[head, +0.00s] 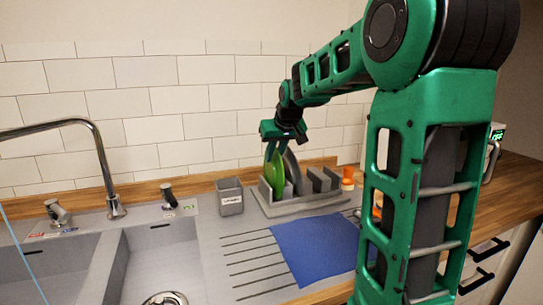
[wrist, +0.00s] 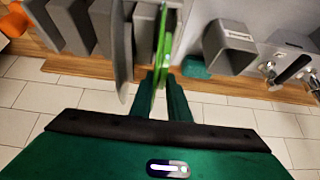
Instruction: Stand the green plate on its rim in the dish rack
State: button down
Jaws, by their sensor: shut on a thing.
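The green plate (head: 277,172) stands upright, on edge, at the left part of the grey dish rack (head: 310,205). In the wrist view the green plate (wrist: 163,45) shows nearly edge-on between the fingers. My gripper (head: 280,138) is above the rack, shut on the plate's upper rim; the fingers also show in the wrist view (wrist: 161,88). A grey plate (head: 293,170) stands upright close to the right of the green plate. It also shows in the wrist view (wrist: 122,45). I cannot tell whether the green plate's lower rim rests in a slot.
A grey labelled cup (head: 230,198) stands left of the rack. A blue cloth (head: 315,247) lies on the drainboard in front. An orange-and-white item (head: 347,178) is to the right. The sink (head: 160,262) and tap (head: 115,207) are at the left. A tiled wall is behind.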

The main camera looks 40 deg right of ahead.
jog(key=c, duration=1.6)
grip_release()
jog(key=v, duration=1)
jog(key=shift+s+r, duration=0.15)
jog(key=shift+r, duration=0.2)
jog(key=s+a+f+m+g, duration=0.1)
jog(key=s+a+f+g, duration=0.1)
jog(key=s+f, duration=0.5)
jog(key=s+a+f+m+g+y, duration=0.1)
jog(key=s+f, duration=0.6)
jog(key=s, duration=0.7)
jog(key=s+a+f+m+g, duration=0.1)
jog(key=s+a+f+g, duration=0.2)
jog(key=s+f, duration=0.5)
jog(key=shift+s+a+g+y, duration=0.15)
jog(key=shift+s+g+y, duration=0.05)
jog(key=shift+s, duration=0.65)
jog(key=shift+s+a+g+y, duration=0.2)
jog(key=shift+s, duration=0.65)
